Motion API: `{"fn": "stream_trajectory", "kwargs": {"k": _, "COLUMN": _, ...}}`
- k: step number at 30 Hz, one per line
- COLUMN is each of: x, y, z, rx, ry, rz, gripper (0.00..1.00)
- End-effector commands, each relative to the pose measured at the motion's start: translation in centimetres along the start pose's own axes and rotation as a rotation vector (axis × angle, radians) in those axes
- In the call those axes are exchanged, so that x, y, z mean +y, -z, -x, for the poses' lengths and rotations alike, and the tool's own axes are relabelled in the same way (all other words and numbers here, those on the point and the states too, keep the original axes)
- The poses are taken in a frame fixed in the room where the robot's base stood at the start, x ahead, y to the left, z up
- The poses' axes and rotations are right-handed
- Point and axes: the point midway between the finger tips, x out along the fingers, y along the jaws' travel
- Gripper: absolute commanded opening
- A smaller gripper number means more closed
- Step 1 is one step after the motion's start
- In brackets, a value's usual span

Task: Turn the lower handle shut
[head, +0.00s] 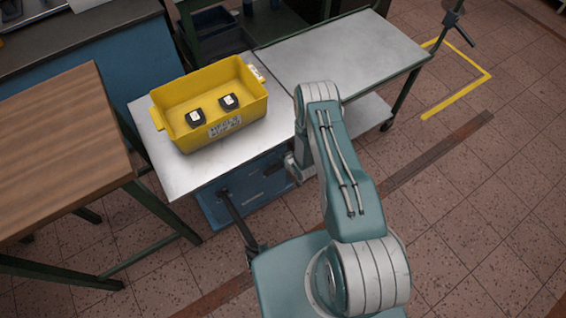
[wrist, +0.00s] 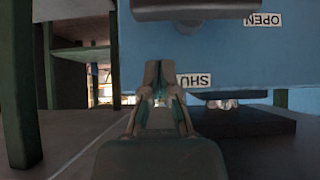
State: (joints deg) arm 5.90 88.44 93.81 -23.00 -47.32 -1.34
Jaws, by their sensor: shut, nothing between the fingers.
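In the wrist view the blue cabinet front (wrist: 215,55) carries a label reading OPEN (wrist: 263,20) and a partly covered label starting SHU (wrist: 193,81), both upside down. A dark rounded part (wrist: 195,9) crosses the top edge, cut off by the frame; I cannot tell whether it is the lower handle. My gripper (wrist: 158,68) is shut and empty, its fingertips in front of the blue panel beside the SHU label. In the head view the blue cabinet (head: 240,200) is under the metal bench, and my gripper is mostly hidden by my arm. The handle's angle cannot be made out.
A yellow crate (head: 240,130) with two dark items stands on the metal bench top (head: 180,180). A wooden table (head: 60,150) is at left and a grey cart (head: 345,55) at back right. A dark block (wrist: 245,135) is right of my fingers. The tiled floor at right is clear.

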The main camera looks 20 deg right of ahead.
Motion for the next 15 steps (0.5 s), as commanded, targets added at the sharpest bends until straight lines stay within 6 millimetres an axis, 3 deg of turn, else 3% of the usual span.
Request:
{"fn": "stream_trajectory", "kwargs": {"k": 1, "x": -0.1, "y": -1.0, "z": -0.5, "rx": -0.006, "ry": 0.001, "rz": -0.002, "gripper": 0.00}}
{"fn": "stream_trajectory", "kwargs": {"k": 6, "x": 0.0, "y": -2.2, "z": -1.8, "rx": -0.004, "ry": 0.001, "rz": -0.001, "gripper": 0.00}}
{"fn": "stream_trajectory", "kwargs": {"k": 15, "x": 0.0, "y": -2.6, "z": -2.2, "rx": -0.004, "ry": 0.000, "rz": -0.001, "gripper": 0.00}}
